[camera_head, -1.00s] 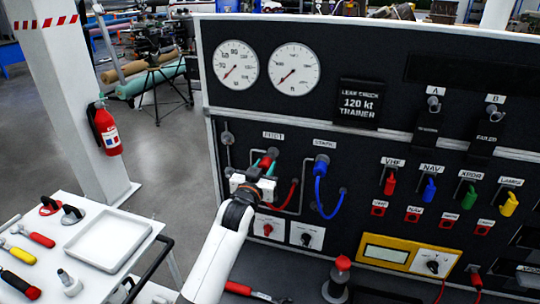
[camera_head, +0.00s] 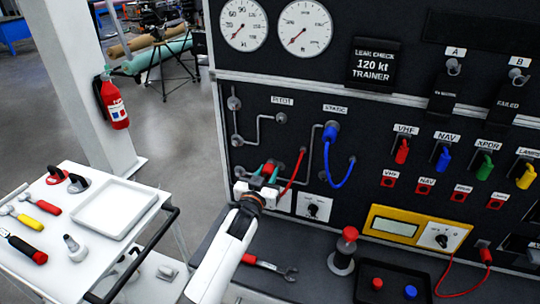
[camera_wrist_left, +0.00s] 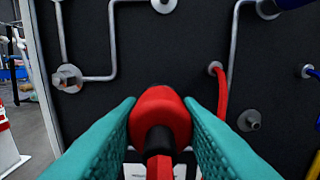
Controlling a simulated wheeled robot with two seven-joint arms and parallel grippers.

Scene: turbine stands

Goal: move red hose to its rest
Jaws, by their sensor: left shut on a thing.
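My left gripper (camera_head: 269,172) is shut on the red hose's plug (camera_wrist_left: 160,108), which sits between its teal fingers in the left wrist view. The plug is in front of the panel, below the PITOT port (camera_head: 281,118), which is bare. The red hose (camera_head: 294,172) runs from the plug up to its fixed fitting (camera_head: 303,150) on the panel. A bare grey peg (camera_head: 322,176) stands below and right of that fitting; it also shows in the left wrist view (camera_wrist_left: 250,121). I cannot tell whether it is the rest. My right gripper is out of view.
The blue hose (camera_head: 351,174) hangs from the STATIC port close to the right. Grey pipes (camera_head: 258,128) run along the panel on the left. A red-capped post (camera_head: 343,250) and a wrench (camera_head: 277,268) are on the ledge below. A white tool cart (camera_head: 75,240) stands at left.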

